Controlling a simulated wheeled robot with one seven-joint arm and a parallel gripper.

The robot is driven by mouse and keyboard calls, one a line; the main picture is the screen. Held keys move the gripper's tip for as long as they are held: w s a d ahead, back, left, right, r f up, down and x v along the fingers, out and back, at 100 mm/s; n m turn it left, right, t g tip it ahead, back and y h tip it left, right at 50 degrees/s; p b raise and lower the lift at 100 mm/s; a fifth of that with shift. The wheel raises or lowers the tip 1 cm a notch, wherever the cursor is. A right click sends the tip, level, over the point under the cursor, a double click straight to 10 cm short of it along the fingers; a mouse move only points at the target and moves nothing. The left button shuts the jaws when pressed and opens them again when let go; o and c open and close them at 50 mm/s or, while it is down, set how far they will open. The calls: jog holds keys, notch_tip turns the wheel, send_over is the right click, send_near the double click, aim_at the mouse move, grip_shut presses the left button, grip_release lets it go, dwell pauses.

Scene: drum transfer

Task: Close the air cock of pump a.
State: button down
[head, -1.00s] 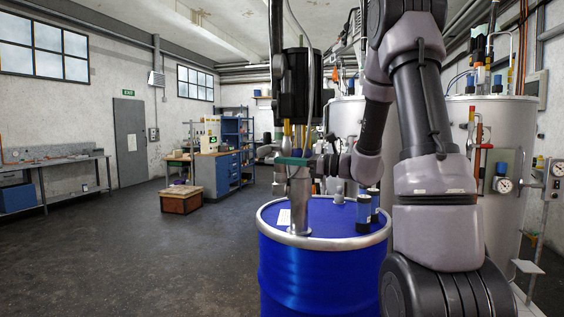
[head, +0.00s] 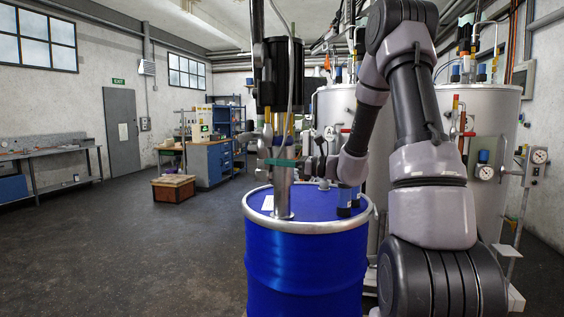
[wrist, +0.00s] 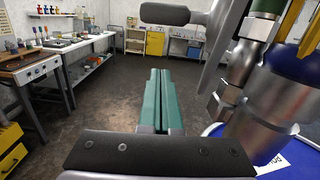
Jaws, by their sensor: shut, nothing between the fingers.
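A drum pump with a black upper body (head: 277,75) and a metal tube (head: 283,195) stands upright in the top of the blue drum (head: 305,265). My gripper (wrist: 160,78) has teal fingers, shut and empty, left of the fittings.
Small dark-blue cylinders (head: 345,203) stand on the drum top. Large grey tanks (head: 480,130) with gauges and pipes stand at the right. A blue workbench (head: 213,160) and a wooden crate (head: 173,188) are farther back.

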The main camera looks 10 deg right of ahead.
aim_at(248, 137)
jog(key=w+a+r, duration=0.2)
jog(key=a+r, duration=0.2)
jog(key=a, duration=0.1)
jog(key=shift+w+a, duration=0.2)
jog(key=shift+w, duration=0.2)
jog(key=shift+r, duration=0.1)
jog(key=shift+a+r, duration=0.1)
jog(key=shift+r, duration=0.6)
